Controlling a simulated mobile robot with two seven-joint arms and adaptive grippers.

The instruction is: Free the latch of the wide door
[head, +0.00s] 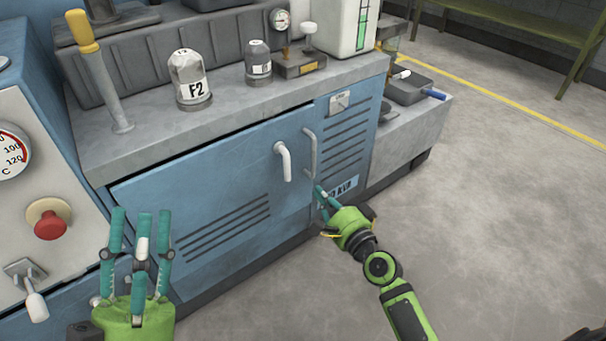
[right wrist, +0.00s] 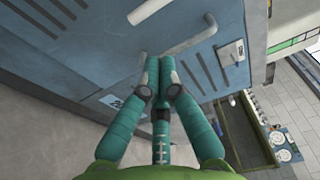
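The wide blue door (head: 220,180) is the louvred front of the cabinet and looks closed. A white lever handle (head: 283,160) sits near its right edge and hangs downward; its end also shows in the right wrist view (right wrist: 150,10). A grey bar handle (head: 312,150) stands upright just right of it, near the seam. My right gripper (head: 320,192) is by the bar's lower end, its fingertips together; whether they touch the bar is unclear. In the right wrist view nothing shows between its fingers. My left gripper (head: 142,215) is open and empty, in front of the door's left part.
Above, the grey top (head: 225,105) carries a yellow-handled lever (head: 100,75), capped bottles and a gauge. A red button panel (head: 48,222) stands at left. The floor at right is clear.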

